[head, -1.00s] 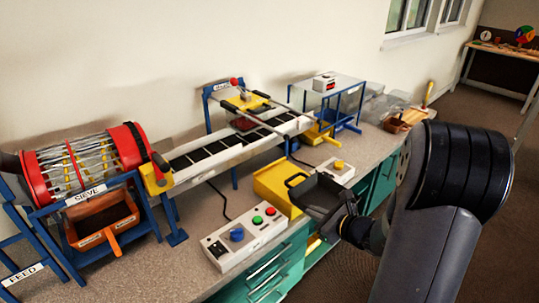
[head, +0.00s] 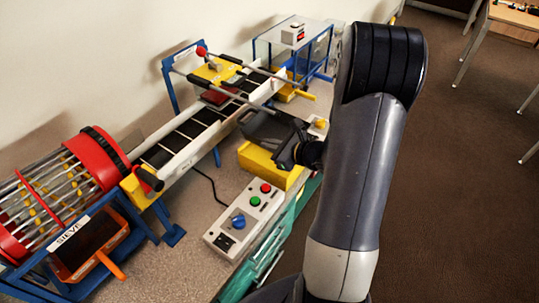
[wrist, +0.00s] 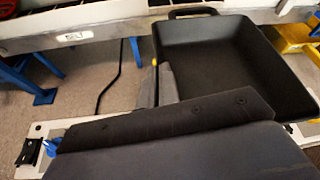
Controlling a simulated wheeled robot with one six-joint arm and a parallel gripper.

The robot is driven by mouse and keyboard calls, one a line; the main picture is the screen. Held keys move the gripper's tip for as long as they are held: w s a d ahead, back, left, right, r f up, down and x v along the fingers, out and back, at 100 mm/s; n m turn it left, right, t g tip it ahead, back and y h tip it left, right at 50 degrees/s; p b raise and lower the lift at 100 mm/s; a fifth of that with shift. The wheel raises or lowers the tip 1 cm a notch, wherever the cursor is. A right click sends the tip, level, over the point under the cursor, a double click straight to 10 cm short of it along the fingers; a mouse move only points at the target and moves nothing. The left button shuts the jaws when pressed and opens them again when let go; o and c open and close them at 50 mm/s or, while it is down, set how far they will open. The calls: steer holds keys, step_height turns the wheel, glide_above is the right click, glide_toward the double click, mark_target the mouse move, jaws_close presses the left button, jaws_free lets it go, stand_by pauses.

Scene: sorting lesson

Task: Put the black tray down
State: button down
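The black tray (head: 262,124) is an empty open box. In the head view it is above and behind the yellow block (head: 258,161), close to the conveyor's near side. The wrist view shows the inside of the tray (wrist: 235,70), with a loop handle on its far side, close to the conveyor rail. My gripper (head: 291,148) is at the tray's near side. Its fingers (wrist: 164,85) appear shut on the tray at its left wall in the wrist view. The underside of the tray is hidden, so I cannot tell whether it touches anything.
A control box (head: 243,217) with buttons stands in front. The sieve drum (head: 58,190) is at the left. Bare bench top shows between sieve and control box.

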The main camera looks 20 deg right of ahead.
steer(key=shift+f, duration=2.9)
steer(key=shift+f+b, duration=0.2)
steer(key=shift+b, duration=0.25)
steer(key=c, duration=1.7)
jaws_free()
steer(key=shift+r, duration=0.15)
steer(key=shift+r+p, duration=0.15)
steer(key=shift+p, duration=0.2)
steer(key=v, duration=1.2)
steer(key=shift+b, duration=0.3)
